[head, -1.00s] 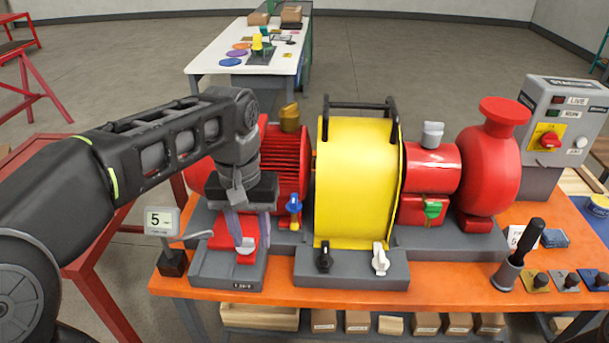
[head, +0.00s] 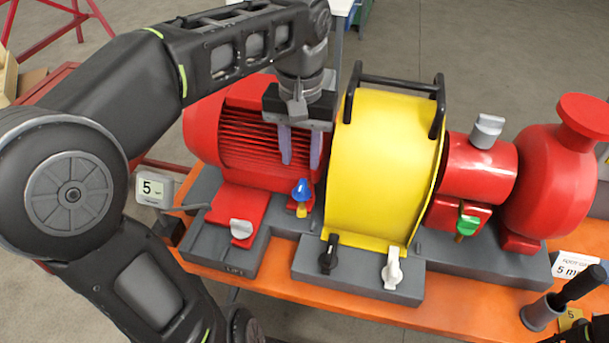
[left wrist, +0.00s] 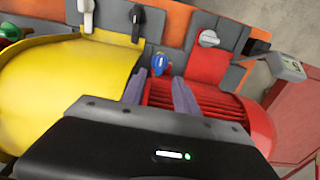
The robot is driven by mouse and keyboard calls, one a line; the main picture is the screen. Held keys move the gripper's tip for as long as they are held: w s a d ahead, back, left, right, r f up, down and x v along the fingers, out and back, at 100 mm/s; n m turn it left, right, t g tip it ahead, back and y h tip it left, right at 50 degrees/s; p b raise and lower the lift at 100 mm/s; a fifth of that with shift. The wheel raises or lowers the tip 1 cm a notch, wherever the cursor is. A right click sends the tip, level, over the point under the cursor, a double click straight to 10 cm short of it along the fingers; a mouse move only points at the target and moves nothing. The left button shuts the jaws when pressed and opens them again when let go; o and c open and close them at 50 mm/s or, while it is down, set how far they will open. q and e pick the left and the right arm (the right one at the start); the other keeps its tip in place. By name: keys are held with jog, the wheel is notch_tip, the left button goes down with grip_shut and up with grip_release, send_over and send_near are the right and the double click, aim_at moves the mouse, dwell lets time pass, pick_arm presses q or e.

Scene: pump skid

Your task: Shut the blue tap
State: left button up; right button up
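The blue tap (head: 302,190) has a blue handle on a yellow stem and stands at the front of the red motor, left of the yellow guard. It also shows in the left wrist view (left wrist: 161,65), just beyond and between my fingertips. My left gripper (head: 300,163) is open and empty, pointing down above and behind the tap, in front of the motor's fins. Its two purple-grey fingers are apart; I see no contact with the tap. A sliver of dark arm shows at the bottom right, but my right gripper is not in view.
The yellow guard (head: 385,165) with black handles stands close right of my gripper. The ribbed red motor (head: 245,135) is beside it. White (head: 392,268) and black (head: 328,254) levers, a grey knob (head: 241,229) and a green tap (head: 467,226) are nearby.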

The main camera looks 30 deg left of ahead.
aim_at(302, 184)
pick_arm(q)
jog(key=shift+f+b, duration=1.1)
jog(key=shift+f, duration=0.45)
jog(key=shift+f+p, duration=0.3)
jog(key=shift+f, duration=0.05)
notch_tip(302, 184, down, 4)
jog(key=shift+w+f, duration=0.1)
jog(key=shift+c, duration=0.6)
grip_shut()
